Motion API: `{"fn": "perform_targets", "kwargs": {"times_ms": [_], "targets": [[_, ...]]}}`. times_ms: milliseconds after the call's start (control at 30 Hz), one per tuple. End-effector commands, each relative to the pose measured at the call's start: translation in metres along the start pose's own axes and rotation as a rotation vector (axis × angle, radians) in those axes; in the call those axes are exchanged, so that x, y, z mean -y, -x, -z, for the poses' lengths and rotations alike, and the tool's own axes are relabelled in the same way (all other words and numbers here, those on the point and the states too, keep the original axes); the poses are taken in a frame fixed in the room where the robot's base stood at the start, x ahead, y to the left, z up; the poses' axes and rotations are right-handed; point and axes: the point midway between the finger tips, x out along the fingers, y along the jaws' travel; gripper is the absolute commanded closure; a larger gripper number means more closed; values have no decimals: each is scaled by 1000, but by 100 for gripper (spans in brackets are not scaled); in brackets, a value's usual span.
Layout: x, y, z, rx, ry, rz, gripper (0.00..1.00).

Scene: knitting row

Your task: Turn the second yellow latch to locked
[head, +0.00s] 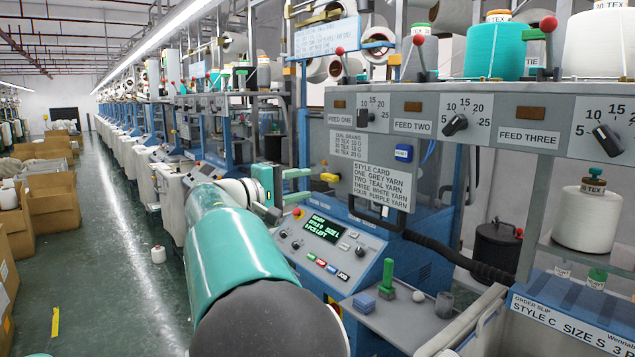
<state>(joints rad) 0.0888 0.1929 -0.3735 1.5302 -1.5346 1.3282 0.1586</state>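One yellow latch (330,177) shows at the left edge of the grey machine panel (385,170), beside the style card. It is small, so I cannot tell whether it is locked. I cannot make out another yellow latch. My gripper (297,186) has teal fingers, one above the other with a gap between them. It is open and empty, just left of the yellow latch in the picture. I cannot tell how far apart they are in depth.
Below are a console (335,240) with a lit display and a grey shelf (395,325) holding a green-handled tool (387,278) and a blue block (364,303). A black hose (455,255) runs right. Cardboard boxes (50,205) line the aisle's left; the green floor (110,240) between is mostly clear.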

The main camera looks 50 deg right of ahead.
Motion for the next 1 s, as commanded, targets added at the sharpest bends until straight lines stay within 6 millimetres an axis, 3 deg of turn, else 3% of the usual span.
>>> {"fn": "perform_targets", "kwargs": {"times_ms": [100,333,1000], "targets": [[0,28,1,-4,-1,0,63],[0,58,0,0,0,1,63],[1,64,-1,-1,0,6,63]]}}
